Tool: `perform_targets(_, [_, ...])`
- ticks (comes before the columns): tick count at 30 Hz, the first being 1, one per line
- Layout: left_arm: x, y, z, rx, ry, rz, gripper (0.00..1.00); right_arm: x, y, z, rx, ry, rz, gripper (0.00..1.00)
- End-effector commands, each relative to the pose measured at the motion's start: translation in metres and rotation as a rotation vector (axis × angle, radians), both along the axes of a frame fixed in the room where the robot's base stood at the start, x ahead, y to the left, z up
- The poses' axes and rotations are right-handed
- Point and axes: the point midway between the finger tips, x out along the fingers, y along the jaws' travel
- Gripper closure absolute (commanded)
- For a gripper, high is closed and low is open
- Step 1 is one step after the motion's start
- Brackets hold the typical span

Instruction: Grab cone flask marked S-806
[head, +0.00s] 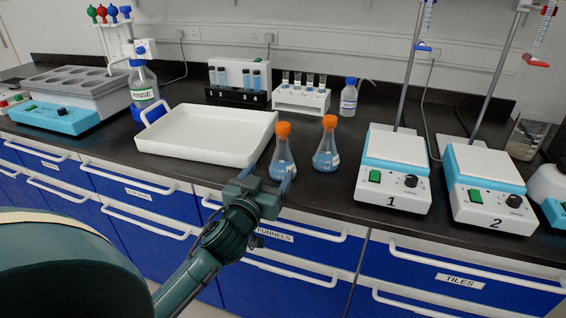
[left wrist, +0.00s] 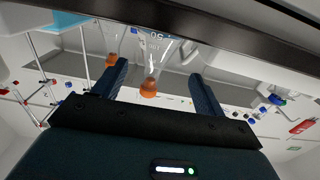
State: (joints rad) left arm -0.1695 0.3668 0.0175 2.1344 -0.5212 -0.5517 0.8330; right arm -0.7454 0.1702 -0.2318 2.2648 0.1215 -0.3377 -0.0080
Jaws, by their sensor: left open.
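Two cone flasks with orange stoppers and blue liquid stand upright on the black bench. The left flask (head: 283,165) is just beyond my left gripper (head: 266,180), which partly overlaps its lower side. The right flask (head: 326,156) stands a little to its right. The markings are too small to read, so I cannot tell which is S-806. The left wrist view is upside down; there the left flask (left wrist: 151,72) appears between the open fingers (left wrist: 158,70), and the right flask (left wrist: 111,47) shows beside one finger. My left gripper is open and empty. My right gripper is not visible.
A white tray (head: 188,152) is left of the flasks. Hotplate stirrer 1 (head: 394,192) and stirrer 2 (head: 489,213) stand to the right. A test-tube rack (head: 300,101) and a small bottle (head: 348,100) are behind. Blue drawers with white handles (head: 291,274) lie below the bench edge.

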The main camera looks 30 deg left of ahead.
Motion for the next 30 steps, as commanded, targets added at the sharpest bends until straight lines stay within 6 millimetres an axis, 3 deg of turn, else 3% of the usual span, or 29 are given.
perform_targets(3, [0.020, 0.005, 0.001, 0.001, -0.001, 0.000, 0.29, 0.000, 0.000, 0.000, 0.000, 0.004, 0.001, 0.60])
perform_targets(11, [0.039, 0.008, 0.002, 0.002, 0.000, 0.000, 0.29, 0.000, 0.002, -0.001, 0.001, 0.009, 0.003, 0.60])
perform_targets(19, [0.076, 0.013, 0.004, 0.002, 0.001, 0.001, 0.29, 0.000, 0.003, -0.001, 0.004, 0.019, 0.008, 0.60])
perform_targets(28, [0.082, 0.014, 0.003, 0.001, 0.002, -0.001, 0.29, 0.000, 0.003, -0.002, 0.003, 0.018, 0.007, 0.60])
perform_targets(30, [0.082, 0.014, 0.003, 0.001, 0.002, -0.001, 0.33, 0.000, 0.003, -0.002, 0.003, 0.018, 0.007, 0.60])
